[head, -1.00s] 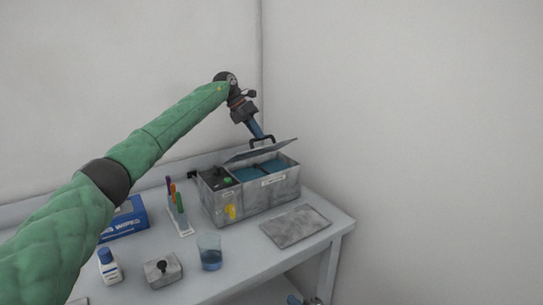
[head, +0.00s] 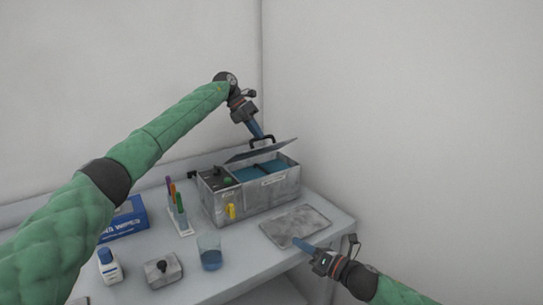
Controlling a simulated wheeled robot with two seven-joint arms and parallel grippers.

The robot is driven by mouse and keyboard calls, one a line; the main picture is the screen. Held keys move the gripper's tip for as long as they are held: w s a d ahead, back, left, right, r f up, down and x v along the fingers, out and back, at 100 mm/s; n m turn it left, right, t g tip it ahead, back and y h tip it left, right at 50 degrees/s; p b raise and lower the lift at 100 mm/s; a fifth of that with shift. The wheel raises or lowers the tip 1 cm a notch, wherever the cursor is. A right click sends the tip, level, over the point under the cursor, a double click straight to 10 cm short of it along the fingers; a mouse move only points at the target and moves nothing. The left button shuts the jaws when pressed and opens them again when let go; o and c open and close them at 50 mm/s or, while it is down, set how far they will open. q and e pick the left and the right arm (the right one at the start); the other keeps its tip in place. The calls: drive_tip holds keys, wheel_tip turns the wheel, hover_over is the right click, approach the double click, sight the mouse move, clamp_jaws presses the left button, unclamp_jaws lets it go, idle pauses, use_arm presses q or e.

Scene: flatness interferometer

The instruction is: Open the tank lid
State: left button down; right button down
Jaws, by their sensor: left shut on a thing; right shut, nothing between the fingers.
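The grey tank (head: 255,202) stands at the back of the table, with blue liquid (head: 266,171) visible inside. Its lid (head: 262,151) is tilted up along the back, so the tank is open at the front. My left gripper (head: 262,138) is shut on the dark lid handle (head: 267,141) at the lid's top side; the fingertips are partly hidden by it. My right gripper (head: 298,243) is shut and empty, low at the front right, over the near edge of a flat grey plate.
A beaker with blue liquid (head: 210,255), a small block with a black knob (head: 162,271), a white bottle (head: 108,266), a pen rack (head: 180,222) and a blue wipes box (head: 126,221) stand on the left. Walls close the back and right.

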drive_tip(key=w+a+r+n+t+h, duration=0.1)
drive_tip(key=w+r+n+t+h, duration=0.1)
drive_tip(key=w+r, duration=0.45)
drive_tip(key=w+a+r+n+t+h, duration=0.2)
drive_tip(key=w+r+n+t, duration=0.15)
drive_tip(key=w, duration=0.55)
approach(267, 148)
drive_tip(key=w+a+f, duration=0.2)
drive_tip(key=w+f, duration=0.1)
drive_tip(key=w+r, duration=0.1)
drive_tip(key=w+a+r+m, duration=0.1)
drive_tip(key=shift+w+a+r+g+y, duration=0.1)
drive_tip(key=shift+a+r+g+y, duration=0.1)
drive_tip(key=shift+r+g+y, duration=0.15)
drive_tip(key=shift+w+a+r, duration=0.2)
drive_tip(key=shift+w+r, duration=0.1)
drive_tip(key=shift+r, duration=0.05)
drive_tip(key=shift+w+r, duration=0.1)
drive_tip(key=shift+r, duration=0.2)
drive_tip(key=shift+w+a+r, duration=0.35)
drive_tip(key=shift+a+r, duration=0.05)
